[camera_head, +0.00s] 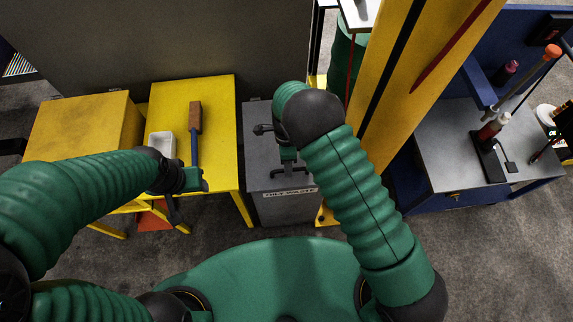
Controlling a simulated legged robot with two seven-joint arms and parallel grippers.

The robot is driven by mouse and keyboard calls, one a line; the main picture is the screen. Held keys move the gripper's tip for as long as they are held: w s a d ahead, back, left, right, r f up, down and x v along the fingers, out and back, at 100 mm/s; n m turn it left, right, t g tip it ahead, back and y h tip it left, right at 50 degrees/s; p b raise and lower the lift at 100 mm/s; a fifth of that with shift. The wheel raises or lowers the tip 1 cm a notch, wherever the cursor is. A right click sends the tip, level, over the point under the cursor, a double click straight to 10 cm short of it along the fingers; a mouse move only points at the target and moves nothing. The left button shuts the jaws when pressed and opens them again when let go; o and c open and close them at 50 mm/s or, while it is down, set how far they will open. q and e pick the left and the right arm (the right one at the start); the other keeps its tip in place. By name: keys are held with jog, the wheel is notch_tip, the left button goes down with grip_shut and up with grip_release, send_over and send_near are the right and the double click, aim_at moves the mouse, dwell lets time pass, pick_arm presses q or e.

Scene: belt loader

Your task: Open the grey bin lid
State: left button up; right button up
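The grey bin (253,168) stands in the middle of the view, right of the yellow table. Its flat lid looks closed, and a label with dark lettering (290,193) is on its front edge. A dark handle-like shape (291,184) shows near the lid's front edge. My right gripper (287,160) is over the lid, close to that shape; whether it touches is unclear. The wrist and forearm hide part of the bin's right side, and the finger gap is not clear. My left gripper (178,205) is at the yellow table's front edge, apart from the bin, its finger gap unclear.
A yellow table (220,120) holds a brush (195,118) and a white tray (160,146). A yellow cabinet (85,125) stands at left. A yellow slanted beam (400,90) rises right of the bin. A blue workbench (445,140) with tools is at right.

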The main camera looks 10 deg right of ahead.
jog(key=shift+d+f, duration=0.3)
jog(key=shift+d, duration=0.05)
jog(key=shift+a+r, duration=0.1)
jog(key=shift+a, duration=0.3)
jog(key=c, duration=0.3)
jog(key=shift+a, duration=0.15)
grip_shut()
jog(key=shift+d, duration=0.3)
jog(key=shift+d, duration=0.1)
